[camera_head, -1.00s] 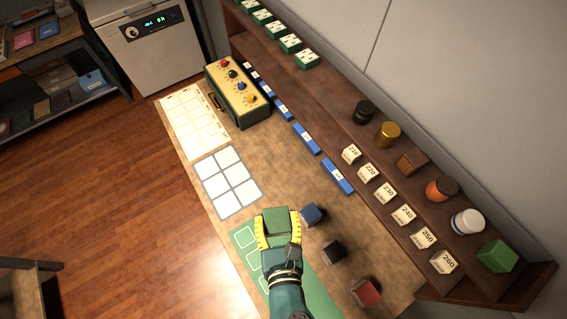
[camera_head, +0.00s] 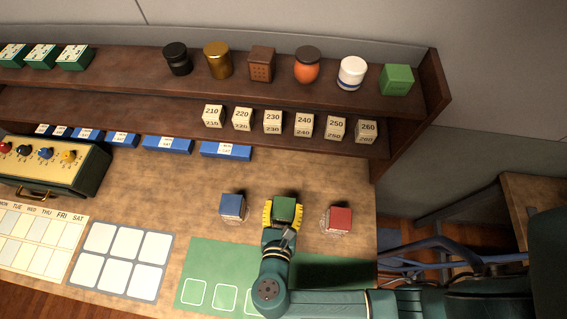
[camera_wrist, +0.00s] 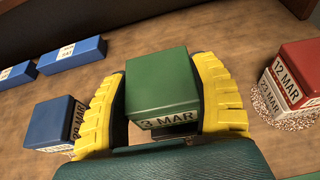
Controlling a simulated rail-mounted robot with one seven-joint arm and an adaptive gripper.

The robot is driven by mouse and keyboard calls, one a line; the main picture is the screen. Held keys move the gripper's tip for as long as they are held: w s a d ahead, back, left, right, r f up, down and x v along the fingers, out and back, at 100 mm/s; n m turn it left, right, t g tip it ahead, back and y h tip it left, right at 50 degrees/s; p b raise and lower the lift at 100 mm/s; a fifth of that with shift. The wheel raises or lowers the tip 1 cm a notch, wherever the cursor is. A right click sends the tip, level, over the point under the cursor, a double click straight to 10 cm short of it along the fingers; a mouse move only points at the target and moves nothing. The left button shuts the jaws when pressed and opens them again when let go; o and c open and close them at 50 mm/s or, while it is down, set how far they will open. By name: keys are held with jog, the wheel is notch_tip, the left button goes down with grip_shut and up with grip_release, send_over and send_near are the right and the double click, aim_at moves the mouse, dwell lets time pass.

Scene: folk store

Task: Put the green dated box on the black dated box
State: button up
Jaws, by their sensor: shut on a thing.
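My gripper (camera_head: 284,213), with yellow fingers, is shut on the green dated box (camera_head: 285,208). In the wrist view the green dated box (camera_wrist: 163,80) sits between the yellow fingers (camera_wrist: 165,105), and its label reads in part "3 MAR". The gripper is between a blue dated box (camera_head: 232,206) and a red dated box (camera_head: 338,219) on the worktop. The black dated box cannot be made out now; the gripper and green box cover the spot between blue and red. I cannot tell whether the green box touches anything beneath it.
A green mat (camera_head: 205,260) with outlined squares lies in front, with a white-square grid (camera_head: 120,258) and calendar sheet (camera_head: 40,240) to its left. Behind, a wooden shelf (camera_head: 140,103) carries numbered blocks and several jars. Blue labelled blocks (camera_head: 168,145) lie before the shelf.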

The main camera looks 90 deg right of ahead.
notch_tip(320, 180, down, 3)
jog(key=shift+r+b, duration=0.1)
jog(key=shift+b, duration=0.2)
jog(key=o, duration=1.2)
jog(key=shift+o, duration=0.2)
jog(key=p+v, duration=0.5)
jog(key=v, duration=0.7)
